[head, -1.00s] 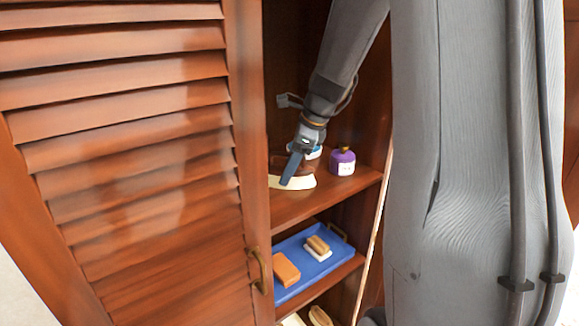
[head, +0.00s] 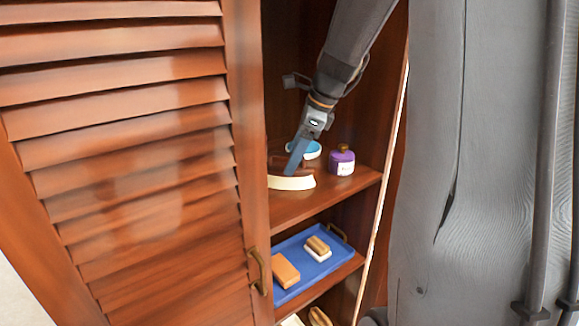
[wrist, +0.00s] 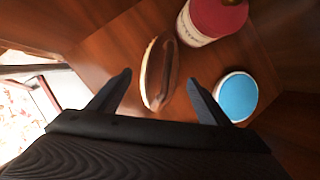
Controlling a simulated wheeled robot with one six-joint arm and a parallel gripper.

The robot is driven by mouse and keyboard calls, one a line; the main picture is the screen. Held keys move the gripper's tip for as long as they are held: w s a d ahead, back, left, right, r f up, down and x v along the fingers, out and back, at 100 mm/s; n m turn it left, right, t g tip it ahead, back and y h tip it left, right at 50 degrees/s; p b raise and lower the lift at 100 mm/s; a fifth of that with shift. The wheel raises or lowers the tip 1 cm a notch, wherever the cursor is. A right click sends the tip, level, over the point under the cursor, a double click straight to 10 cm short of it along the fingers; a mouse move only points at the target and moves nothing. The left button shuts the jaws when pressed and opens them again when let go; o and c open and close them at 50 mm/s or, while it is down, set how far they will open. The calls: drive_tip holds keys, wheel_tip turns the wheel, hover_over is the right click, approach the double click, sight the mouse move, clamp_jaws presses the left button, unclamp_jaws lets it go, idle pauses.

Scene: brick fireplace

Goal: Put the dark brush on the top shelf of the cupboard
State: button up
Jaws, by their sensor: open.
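The dark brush (head: 291,182), with a dark brown back and cream bristles, rests on the top visible shelf (head: 325,195) of the cupboard, near the front edge by the louvred door. In the wrist view, the brush (wrist: 158,78) lies between the two spread fingertips (wrist: 160,77) with gaps on both sides. My gripper is open and holds nothing.
A purple jar (head: 342,161) and a blue-topped round tin (head: 303,150) stand on the same shelf, right of and behind the brush. The shelf below holds a blue tray (head: 290,254) with blocks and a brush. The louvred door (head: 150,170) stands left.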

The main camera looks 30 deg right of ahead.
drive_tip(key=v, duration=0.7)
drive_tip(key=shift+r+b, duration=0.2)
drive_tip(key=shift+b, duration=0.25)
drive_tip(key=shift+d, duration=0.1)
